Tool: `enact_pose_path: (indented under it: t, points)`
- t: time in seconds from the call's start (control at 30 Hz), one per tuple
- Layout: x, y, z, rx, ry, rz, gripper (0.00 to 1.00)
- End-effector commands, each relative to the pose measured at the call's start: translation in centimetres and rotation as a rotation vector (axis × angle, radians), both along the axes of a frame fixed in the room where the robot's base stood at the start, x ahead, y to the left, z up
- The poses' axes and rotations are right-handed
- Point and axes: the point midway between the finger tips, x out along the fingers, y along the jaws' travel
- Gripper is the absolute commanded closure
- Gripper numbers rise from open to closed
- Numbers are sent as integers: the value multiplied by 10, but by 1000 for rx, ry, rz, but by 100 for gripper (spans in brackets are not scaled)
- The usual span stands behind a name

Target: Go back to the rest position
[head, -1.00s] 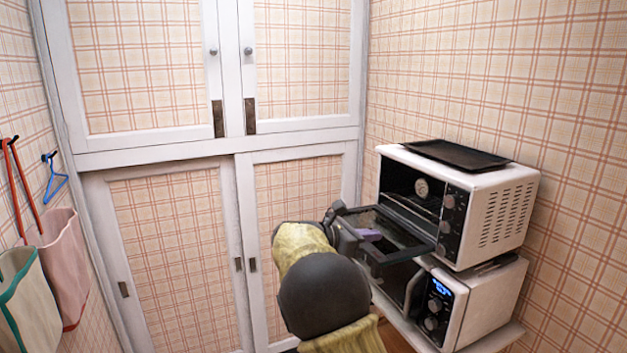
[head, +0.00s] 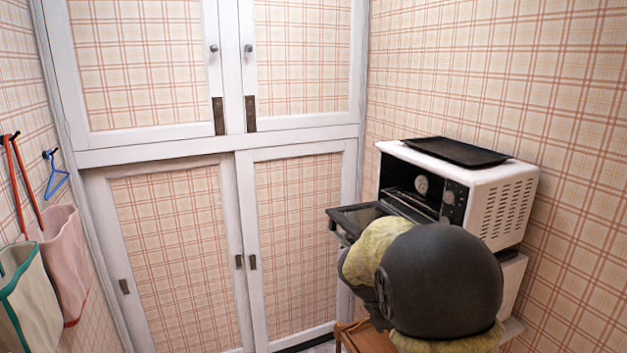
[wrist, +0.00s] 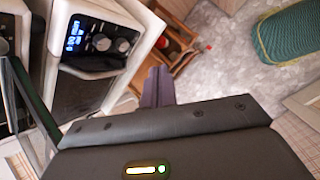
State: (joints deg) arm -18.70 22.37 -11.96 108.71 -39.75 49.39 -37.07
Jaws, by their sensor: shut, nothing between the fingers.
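My gripper (wrist: 158,88) shows in the wrist view as dark purple fingers pressed together, with nothing between them. It points down over the floor, to the right of the lower oven. In the head view my arm's dark, rounded link and yellowish cover stand in front of the ovens and hide the gripper. The white upper toaster oven (head: 513,200) stands against the right wall with its door (head: 357,218) folded down open. The lower oven (head: 513,285) is mostly hidden in the head view. In the wrist view its lit blue display and knobs (wrist: 103,43) show.
A black tray (head: 458,152) lies on the upper oven. A wooden rack (head: 365,338) stands low beside the ovens. In the wrist view a green woven pouf (wrist: 295,35) sits on the grey floor (wrist: 222,55). White cupboards (head: 235,145) fill the back; bags (head: 65,250) hang left.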

Motion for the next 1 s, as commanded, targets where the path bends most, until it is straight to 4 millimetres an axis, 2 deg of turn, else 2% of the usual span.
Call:
enact_pose_path:
  t: [0.03, 0.3, 0.4, 0.5, 0.63, 1.0]
  points:
    - [-21, -1, -10, 91, -29, -85, 100]
    - [-121, 22, -47, 525, -215, -643, 100]
    - [-152, 30, -55, 641, -286, -864, 100]
    - [-175, 34, -60, 713, -343, -1035, 100]
    - [-186, 37, -63, 750, -377, -1134, 100]
    - [-186, 37, -63, 752, -377, -1138, 100]
